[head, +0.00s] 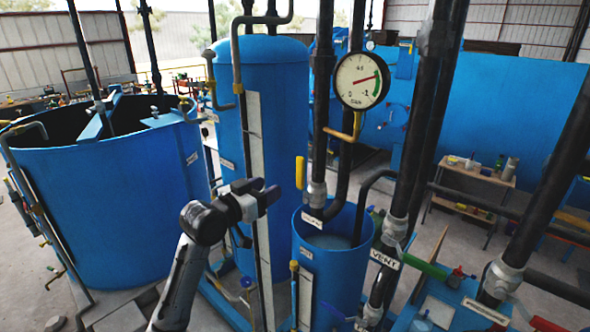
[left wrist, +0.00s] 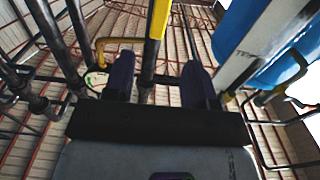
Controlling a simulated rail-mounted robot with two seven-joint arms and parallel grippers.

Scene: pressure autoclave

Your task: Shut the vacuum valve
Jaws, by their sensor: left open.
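A yellow valve handle (head: 300,172) hangs upright beside a dark vertical pipe (head: 319,120), above a small blue tank (head: 322,262). A white label (head: 312,219), too small to read surely, sits just below it; I take this handle as the vacuum valve's. My left gripper (head: 270,191) is open and empty, to the left of the handle and a little lower, apart from it in the picture. In the left wrist view the yellow handle (left wrist: 160,18) appears beyond the open fingers (left wrist: 158,68), roughly in line with the gap between them. My right gripper is not in view.
A dial gauge (head: 361,80) is above right of the handle. A VENT label (head: 385,260) and green handle (head: 428,269) are at the right, with a red handle (head: 547,324) lower. A tall blue cylinder (head: 275,110) stands behind my left gripper; dark pipes crowd the right.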

